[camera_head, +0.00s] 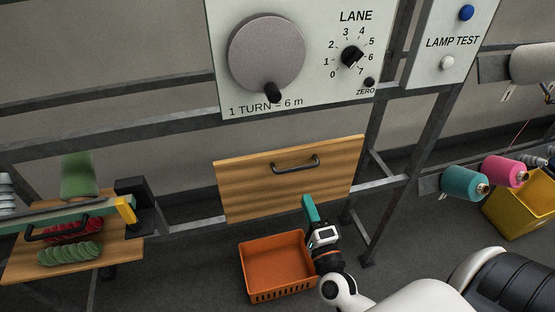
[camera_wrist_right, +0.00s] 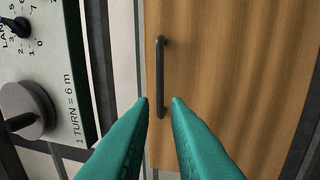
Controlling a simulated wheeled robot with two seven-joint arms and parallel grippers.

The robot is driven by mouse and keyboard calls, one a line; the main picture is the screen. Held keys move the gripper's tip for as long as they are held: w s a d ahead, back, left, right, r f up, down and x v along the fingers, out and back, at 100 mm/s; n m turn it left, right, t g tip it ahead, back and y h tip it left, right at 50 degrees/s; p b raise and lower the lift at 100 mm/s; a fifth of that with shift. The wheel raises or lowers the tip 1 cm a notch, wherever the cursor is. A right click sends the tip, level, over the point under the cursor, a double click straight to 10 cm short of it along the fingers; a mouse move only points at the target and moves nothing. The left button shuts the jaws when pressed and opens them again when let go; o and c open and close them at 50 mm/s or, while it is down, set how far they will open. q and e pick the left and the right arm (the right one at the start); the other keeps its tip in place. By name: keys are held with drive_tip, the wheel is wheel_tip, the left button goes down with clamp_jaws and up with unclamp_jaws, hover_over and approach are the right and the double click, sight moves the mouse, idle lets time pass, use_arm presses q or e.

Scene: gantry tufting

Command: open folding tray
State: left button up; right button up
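The folding tray (camera_head: 240,182) is a wooden panel hanging upright on the metal frame below the LANE panel. Its dark bar handle (camera_head: 296,164) sits near the top edge. In the right wrist view the wooden panel (camera_wrist_right: 215,90) fills the right half, and the handle (camera_wrist_right: 161,78) stands just ahead of the fingertips. My right gripper (camera_head: 309,200) has teal fingers and is below the handle, in front of the panel's lower part. In the wrist view the right gripper (camera_wrist_right: 161,104) is open and empty, with a gap between its fingertips. My left gripper is not seen.
An orange crate (camera_head: 277,262) is on the floor below the tray. A control panel (camera_head: 300,55) with a crank dial is above. A wooden shelf (camera_head: 115,247) with green and red yarn is at left. Yarn cones (camera_head: 464,183) and a yellow bin (camera_head: 522,208) are at right.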

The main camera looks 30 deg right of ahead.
sight(295, 168)
drive_tip(key=p+x, duration=0.3)
drive_tip(key=x, duration=0.8)
drive_tip(key=shift+w, duration=0.1)
clamp_jaws()
